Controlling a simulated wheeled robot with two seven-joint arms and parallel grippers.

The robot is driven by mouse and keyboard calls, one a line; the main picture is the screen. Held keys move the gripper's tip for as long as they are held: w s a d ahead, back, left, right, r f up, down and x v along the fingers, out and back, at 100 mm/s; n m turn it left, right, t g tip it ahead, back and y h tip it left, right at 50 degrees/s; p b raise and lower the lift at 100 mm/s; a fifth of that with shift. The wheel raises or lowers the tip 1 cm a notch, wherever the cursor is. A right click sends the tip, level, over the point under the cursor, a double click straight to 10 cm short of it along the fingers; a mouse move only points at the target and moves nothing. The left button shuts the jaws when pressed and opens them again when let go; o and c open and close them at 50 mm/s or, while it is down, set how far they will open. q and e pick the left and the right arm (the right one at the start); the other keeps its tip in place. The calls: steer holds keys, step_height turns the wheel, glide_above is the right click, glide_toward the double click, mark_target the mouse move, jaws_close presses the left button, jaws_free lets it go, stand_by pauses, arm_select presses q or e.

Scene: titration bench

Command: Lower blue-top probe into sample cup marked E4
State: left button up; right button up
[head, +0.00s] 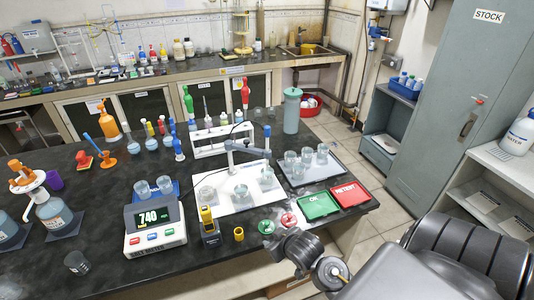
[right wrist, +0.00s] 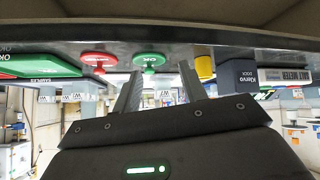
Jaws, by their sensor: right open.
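My right gripper (right wrist: 160,82) is open and empty in the right wrist view, where the scene appears upside down. Its fingers point toward the bench's front edge, near the green knob (right wrist: 149,60) and red knob (right wrist: 99,60). In the head view, my right arm enters from the lower right. A grey jointed probe stand (head: 249,150) rises over a white board (head: 228,206). Clear cups stand on the board, including a left cup (head: 208,195), a middle cup (head: 241,192) and a right cup (head: 266,177). My left gripper is out of view.
Green (head: 319,206) and red (head: 350,194) trays lie right of the board. A cup tray (head: 311,178) and grey-green bottle (head: 291,112) stand behind them.

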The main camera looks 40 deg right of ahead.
steer(key=w+d+r+m+t+h, duration=0.2)
steer(key=w+d+r+t, duration=0.4)
steer(key=w+d+r, duration=0.55)
steer(key=m+t+h, duration=0.1)
steer(key=t, duration=0.2)
glide_toward(269, 132)
steer(key=w, duration=0.2)
steer(key=p+x, duration=0.3)
steer(key=x, duration=0.5)
steer(key=shift+s+d+r+p, duration=0.1)
steer(key=shift+d+p, duration=0.1)
steer(key=shift+p, duration=0.15)
steer(key=shift+w+d, duration=0.15)
steer(key=shift+w, duration=0.55)
jaws_close()
